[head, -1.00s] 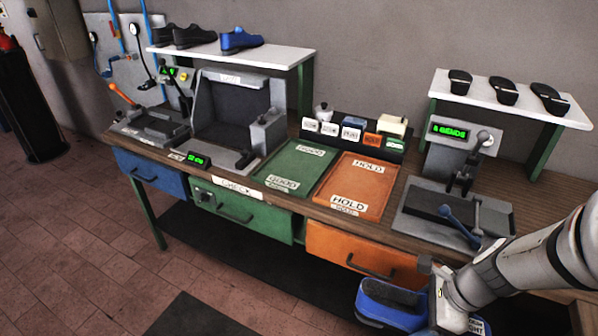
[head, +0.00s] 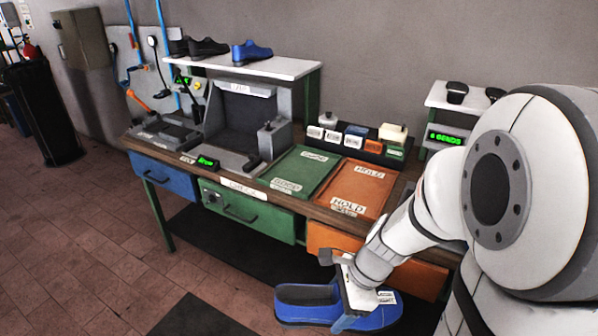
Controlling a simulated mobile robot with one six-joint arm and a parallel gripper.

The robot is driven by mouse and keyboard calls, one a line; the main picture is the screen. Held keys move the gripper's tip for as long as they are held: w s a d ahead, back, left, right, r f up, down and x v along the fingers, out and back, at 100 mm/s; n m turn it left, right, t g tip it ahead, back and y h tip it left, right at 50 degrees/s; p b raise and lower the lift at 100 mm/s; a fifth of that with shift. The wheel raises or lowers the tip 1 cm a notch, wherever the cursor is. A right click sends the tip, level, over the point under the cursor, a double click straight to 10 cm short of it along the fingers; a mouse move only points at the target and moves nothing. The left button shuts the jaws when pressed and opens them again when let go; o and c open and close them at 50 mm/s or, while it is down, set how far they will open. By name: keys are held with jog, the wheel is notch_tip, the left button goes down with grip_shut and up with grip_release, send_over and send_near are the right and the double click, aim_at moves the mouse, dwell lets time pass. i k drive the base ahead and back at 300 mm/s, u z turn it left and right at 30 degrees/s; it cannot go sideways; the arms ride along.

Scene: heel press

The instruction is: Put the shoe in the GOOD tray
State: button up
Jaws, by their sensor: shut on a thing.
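A blue shoe (head: 305,302) with a dark inside is held in my gripper (head: 350,300) at the bottom of the head view. The jaws are shut on it at its right part, and the fingertips are partly hidden. The shoe hangs in front of the bench, below the orange drawer. The green GOOD tray (head: 297,172) lies flat on the bench top, up and to the left of my gripper. It looks empty. The orange HOLD tray (head: 357,188) is to its right, also empty.
A press with a dark panel (head: 237,120) stands left of the GOOD tray. A rack of small labelled boxes (head: 355,138) stands behind the trays. A shelf (head: 290,68) holds other shoes. My arm hides the bench's right side.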

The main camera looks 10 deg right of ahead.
aim_at(308, 171)
jog(key=u, duration=0.1)
jog(key=i, duration=1)
jog(key=z, duration=0.05)
